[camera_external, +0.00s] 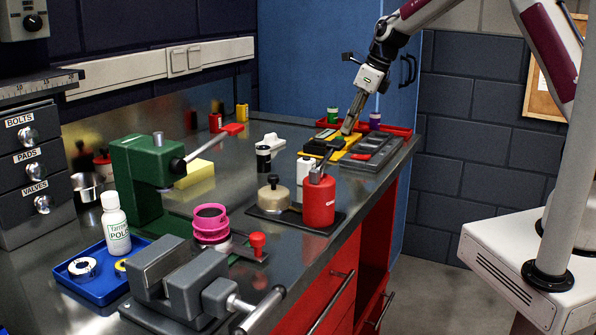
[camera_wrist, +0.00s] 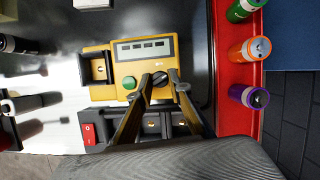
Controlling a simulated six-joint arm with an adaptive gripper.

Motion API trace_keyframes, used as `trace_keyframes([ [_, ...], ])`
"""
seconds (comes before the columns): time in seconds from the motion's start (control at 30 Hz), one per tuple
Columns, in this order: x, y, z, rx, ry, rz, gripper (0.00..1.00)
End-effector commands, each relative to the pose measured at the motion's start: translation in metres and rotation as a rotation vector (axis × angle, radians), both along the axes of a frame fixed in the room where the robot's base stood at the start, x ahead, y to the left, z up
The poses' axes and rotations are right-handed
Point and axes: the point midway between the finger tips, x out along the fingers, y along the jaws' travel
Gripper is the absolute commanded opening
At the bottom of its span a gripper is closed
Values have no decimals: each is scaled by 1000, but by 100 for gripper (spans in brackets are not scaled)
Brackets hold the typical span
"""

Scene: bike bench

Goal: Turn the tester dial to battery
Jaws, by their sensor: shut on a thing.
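The yellow tester (camera_wrist: 150,58) lies on the bench, with a display (camera_wrist: 144,49) and a green button (camera_wrist: 129,84). It also shows at the far end of the bench in the outside view (camera_external: 346,143). Its dark dial (camera_wrist: 160,79) sits between my fingertips, which partly cover it. My gripper (camera_wrist: 160,78) is shut on the dial, with a finger at either side. In the outside view my gripper (camera_external: 348,130) reaches down onto the tester. I cannot read the dial's marks or tell which one it points to.
A red tray (camera_wrist: 226,70) with green, orange and purple bottles stands beside the tester. A dark unit with a red switch (camera_wrist: 88,133) lies close by. In the outside view, a red canister (camera_external: 319,202), a green press (camera_external: 140,180) and a grey vise (camera_external: 195,285) stand nearer.

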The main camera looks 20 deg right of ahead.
Motion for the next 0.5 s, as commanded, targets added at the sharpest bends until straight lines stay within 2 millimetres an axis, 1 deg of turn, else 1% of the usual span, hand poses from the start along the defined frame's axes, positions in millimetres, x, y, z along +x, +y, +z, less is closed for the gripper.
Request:
trace_keyframes([
  [0.4, 0, 0, 0, -1, -1, -5, 0],
  [0.43, 0, 0, 0, -1, -1, -5, 24],
  [0.47, 0, 0, 0, -1, -1, -5, 32],
  [0.5, 0, 0, 0, -1, -1, -5, 35],
])
